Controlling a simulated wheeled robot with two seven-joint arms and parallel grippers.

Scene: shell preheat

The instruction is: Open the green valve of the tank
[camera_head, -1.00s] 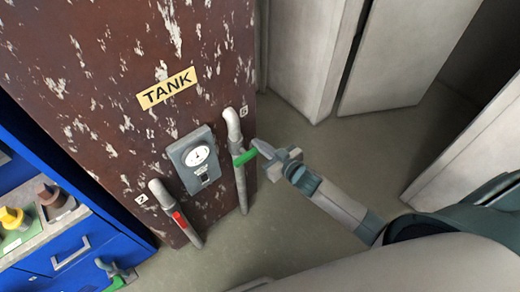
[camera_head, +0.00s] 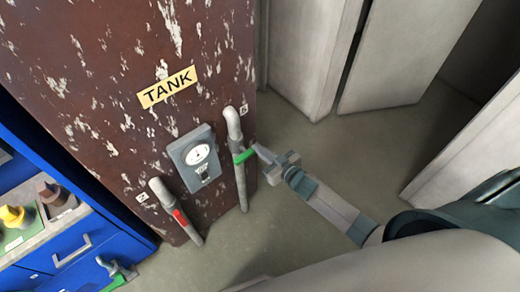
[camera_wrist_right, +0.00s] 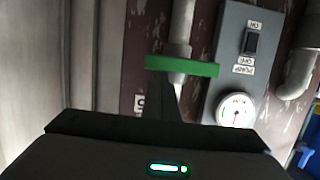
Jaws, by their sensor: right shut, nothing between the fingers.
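The brown tank (camera_head: 110,75) bears a yellow TANK label (camera_head: 167,87). A grey pipe (camera_head: 240,185) on its right side carries the green valve handle (camera_head: 243,157). In the right wrist view the green handle (camera_wrist_right: 182,66) lies across the pipe (camera_wrist_right: 182,25). My right gripper (camera_head: 259,150) is shut and empty, its tip at the right part of the handle in the head view. In the wrist view its dark fingers (camera_wrist_right: 166,95) reach up to the handle's lower edge; I cannot tell whether they touch it.
A grey gauge box (camera_head: 196,158) with a switch is left of the green valve. A pipe with a red handle (camera_head: 179,218) is further left. A blue cabinet (camera_head: 85,245) stands at lower left. Pale panels (camera_head: 310,60) stand behind; the floor (camera_head: 350,155) to the right is clear.

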